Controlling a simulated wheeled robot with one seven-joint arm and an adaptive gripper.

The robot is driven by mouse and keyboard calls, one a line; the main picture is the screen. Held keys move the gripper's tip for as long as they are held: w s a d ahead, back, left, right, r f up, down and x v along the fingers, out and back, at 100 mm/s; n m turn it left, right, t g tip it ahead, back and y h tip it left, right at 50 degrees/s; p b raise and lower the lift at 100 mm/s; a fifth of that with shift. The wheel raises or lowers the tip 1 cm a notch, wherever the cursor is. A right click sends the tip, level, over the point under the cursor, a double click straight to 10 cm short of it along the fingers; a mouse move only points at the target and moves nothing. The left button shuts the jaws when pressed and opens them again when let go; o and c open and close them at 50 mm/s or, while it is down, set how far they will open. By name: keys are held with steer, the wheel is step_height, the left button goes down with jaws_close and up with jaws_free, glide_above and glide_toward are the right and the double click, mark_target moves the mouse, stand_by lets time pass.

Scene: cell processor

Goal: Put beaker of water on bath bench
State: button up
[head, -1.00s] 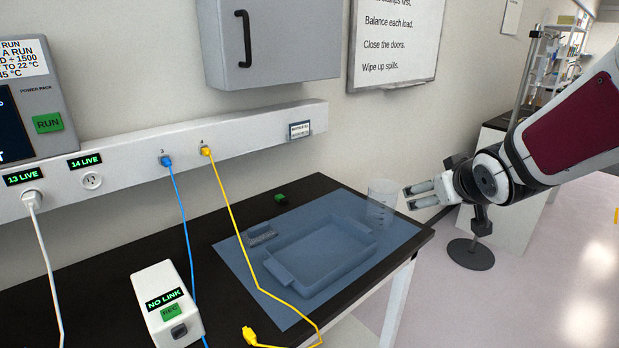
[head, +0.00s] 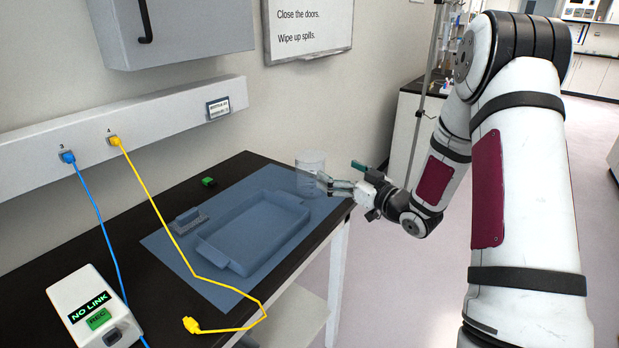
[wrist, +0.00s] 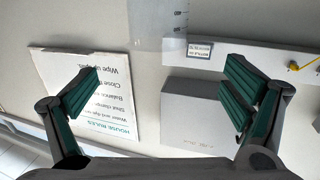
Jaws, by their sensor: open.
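The clear graduated beaker (head: 309,176) stands upright at the far right corner of the blue mat (head: 165,243) on the black bench (head: 235,170). Its water level is too faint to tell. My gripper (head: 341,175) is just right of the beaker, with its fingers pointing towards it. In the wrist view my gripper (wrist: 165,80) is open, with its green-padded fingers wide apart and nothing between them. Part of the beaker (wrist: 160,22) shows at the top of that view, beyond the fingertips. I cannot tell whether a finger touches it.
A blue tray (head: 245,268) and a small rack (head: 188,220) lie on the mat. A yellow cable (head: 175,240) crosses the mat. A white NO LINK box (head: 90,305) stands at the front left. A small green item (head: 208,182) lies near the wall.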

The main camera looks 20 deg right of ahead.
mark_target(319, 162)
steer(key=x, duration=0.7)
steer(key=shift+f+x, duration=0.1)
steer(key=shift+x, duration=1.2)
steer(key=shift+f+x, duration=0.15)
steer(key=shift+x, duration=1.15)
steer(key=shift+d, duration=0.1)
steer(key=c, duration=1.7)
steer(key=shift+r, duration=0.15)
steer(key=shift+c, duration=0.5)
